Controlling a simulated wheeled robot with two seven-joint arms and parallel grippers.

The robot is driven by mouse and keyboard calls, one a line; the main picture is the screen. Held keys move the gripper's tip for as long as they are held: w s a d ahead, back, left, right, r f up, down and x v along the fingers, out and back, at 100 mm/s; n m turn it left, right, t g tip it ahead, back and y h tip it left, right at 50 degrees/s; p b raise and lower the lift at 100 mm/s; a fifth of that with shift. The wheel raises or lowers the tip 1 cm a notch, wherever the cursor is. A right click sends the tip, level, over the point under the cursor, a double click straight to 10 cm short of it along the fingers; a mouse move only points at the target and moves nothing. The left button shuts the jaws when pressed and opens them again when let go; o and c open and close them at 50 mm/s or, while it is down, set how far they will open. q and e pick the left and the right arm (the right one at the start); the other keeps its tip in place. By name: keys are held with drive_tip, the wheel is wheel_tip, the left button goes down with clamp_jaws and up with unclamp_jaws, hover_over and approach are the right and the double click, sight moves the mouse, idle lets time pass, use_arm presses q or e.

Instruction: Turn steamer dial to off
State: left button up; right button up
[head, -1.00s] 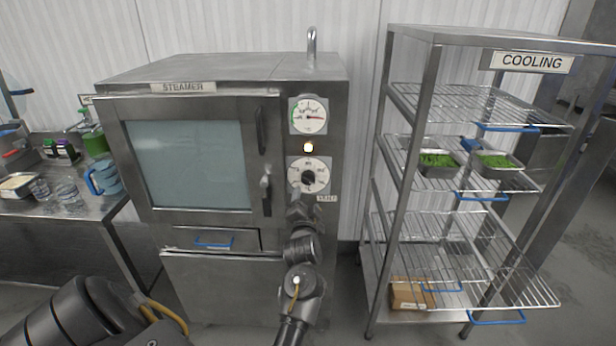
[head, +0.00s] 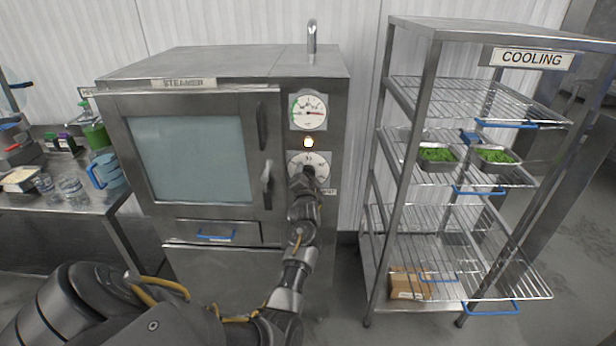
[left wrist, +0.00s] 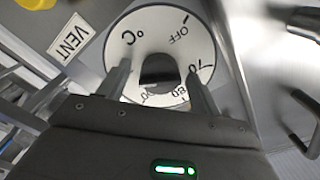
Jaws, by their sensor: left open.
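The steamer (head: 215,60) is a steel cabinet with a glass door. Its white dial (head: 296,158) is on the right of the front, partly hidden by my left gripper (head: 304,178). In the left wrist view the dial (left wrist: 137,30) appears upside down, with an OFF mark, a °C sign and numbers such as 70 and 80. Its dark knob (left wrist: 158,68) lies between the two fingers of my left gripper (left wrist: 162,82), which is open around it. Contact between the fingers and knob cannot be made out. My right gripper is out of view.
Above the dial are a lit lamp (head: 308,142) and a round gauge (head: 308,111). The door handle (head: 267,184) is just left of the dial. A cooling rack (head: 437,110) with two trays of green food stands at right. A counter with jugs is at left.

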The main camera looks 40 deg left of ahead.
use_arm(q)
drive_tip(key=c, duration=1)
